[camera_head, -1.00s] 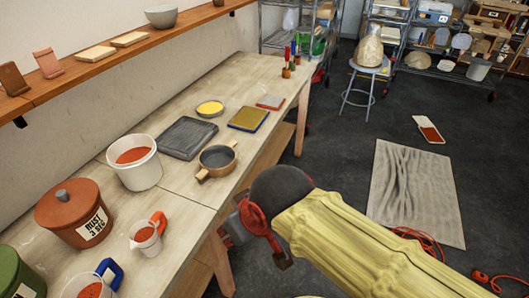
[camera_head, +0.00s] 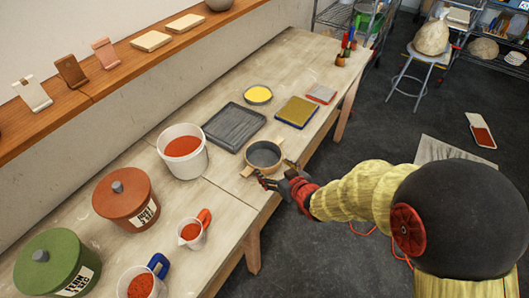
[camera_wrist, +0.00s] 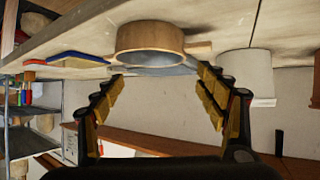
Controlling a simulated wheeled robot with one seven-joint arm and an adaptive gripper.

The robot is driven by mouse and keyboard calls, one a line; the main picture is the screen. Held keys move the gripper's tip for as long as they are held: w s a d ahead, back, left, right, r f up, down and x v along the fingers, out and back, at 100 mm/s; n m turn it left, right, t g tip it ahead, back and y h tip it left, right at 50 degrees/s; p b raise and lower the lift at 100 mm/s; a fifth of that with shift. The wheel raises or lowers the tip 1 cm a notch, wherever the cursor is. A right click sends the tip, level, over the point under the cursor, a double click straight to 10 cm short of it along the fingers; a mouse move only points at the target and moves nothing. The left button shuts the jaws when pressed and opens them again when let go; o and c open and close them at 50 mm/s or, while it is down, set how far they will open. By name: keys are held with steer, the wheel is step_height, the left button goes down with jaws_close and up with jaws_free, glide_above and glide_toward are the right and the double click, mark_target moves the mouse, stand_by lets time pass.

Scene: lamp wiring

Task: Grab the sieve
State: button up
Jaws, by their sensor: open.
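The sieve (camera_head: 264,156) appears to be the round vessel with a tan wooden rim, a grey inside and a short handle, sitting on the table near its front edge. In the wrist view, which is upside down, the sieve (camera_wrist: 150,38) is ahead of the fingertips, its handle to the right. My gripper (camera_head: 275,171) is at the sieve's near side, open and empty, its fingers pointing at the rim. In the wrist view my gripper (camera_wrist: 160,75) has its two fingers spread to either side of the sieve. I cannot tell whether they touch it.
A white bucket of red powder (camera_head: 182,150) and a grey slab (camera_head: 235,126) stand close to the sieve. A yellow-and-blue board (camera_head: 297,111) and a yellow dish (camera_head: 258,94) lie beyond. Lidded pots (camera_head: 124,192) and cups (camera_head: 193,232) stand at the left.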

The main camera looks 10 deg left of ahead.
steer(key=y, duration=0.2)
glide_toward(247, 167)
steer(key=shift+n+g, duration=0.3)
steer(key=shift+n, duration=0.1)
steer(key=x, duration=0.5)
steer(key=shift+w+b, duration=0.25)
steer(key=shift+b, duration=0.05)
steer(key=shift+b+x, duration=0.65)
steer(key=shift+x, duration=2.4)
steer(key=shift+r, duration=0.15)
steer(key=shift+c, duration=1.4)
steer(key=c, duration=1.1)
